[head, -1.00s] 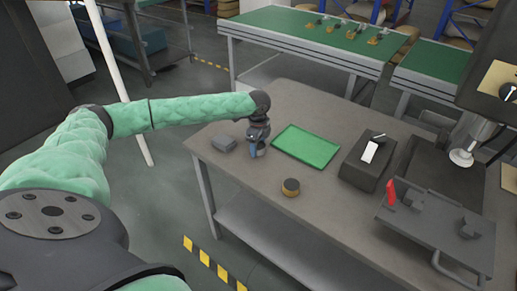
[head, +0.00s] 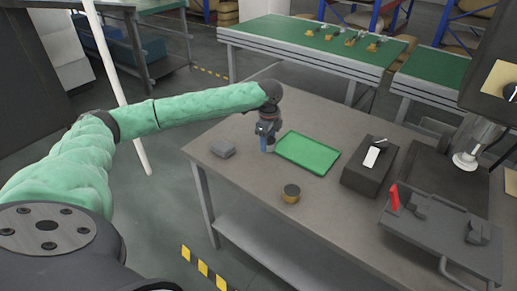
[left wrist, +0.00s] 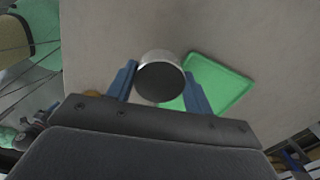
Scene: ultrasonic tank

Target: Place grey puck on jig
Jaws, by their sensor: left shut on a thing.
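My left gripper (head: 267,145) is above the table, just left of the green tray. In the left wrist view its blue fingers (left wrist: 160,88) are shut on the grey puck (left wrist: 160,72), a short cylinder with a bright metal side and a dark end face. The puck is hard to make out in the head view. At the right of the table, a dark plate (head: 440,238) with a red lever (head: 395,197) and dark blocks looks like the jig; I cannot be sure. My right gripper is not in view.
A brass-sided puck with a dark top (head: 291,193) stands near the front edge. The green tray (head: 308,152) looks empty. A dark box (head: 369,167) and a machine with a round metal end (head: 464,161) stand to the right.

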